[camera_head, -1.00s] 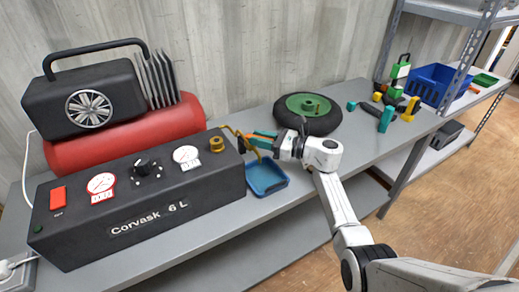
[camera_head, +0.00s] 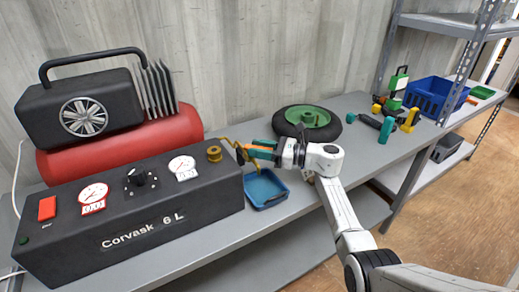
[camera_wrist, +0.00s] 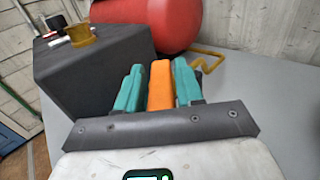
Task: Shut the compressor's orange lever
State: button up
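The black compressor (camera_head: 140,240), lettered Corvask 6 L, stands at the left of the bench and also shows in the wrist view (camera_wrist: 108,68). The orange lever (camera_wrist: 160,84) lies between the two teal fingers of my gripper (camera_wrist: 158,88), which look closed against its sides. In the head view, my gripper (camera_head: 260,149) is at the right end of the compressor, with the orange lever (camera_head: 258,150) showing between the fingers. The lever's mount on the compressor is hidden behind the fingers.
A blue tray (camera_head: 266,203) lies just below my gripper. A wheel with a green hub (camera_head: 308,117) lies behind it. A red tank (camera_head: 60,163) stands behind the compressor. Tools and a blue crate (camera_head: 432,98) are farther right.

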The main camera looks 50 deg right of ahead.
jog(key=shift+o, duration=1.1)
jog(key=shift+s, duration=0.1)
jog(key=b+v, duration=0.1)
jog(key=v, duration=0.9)
jog(key=shift+s+d, duration=0.15)
jog(key=shift+s, duration=0.1)
jog(key=shift+c, duration=0.5)
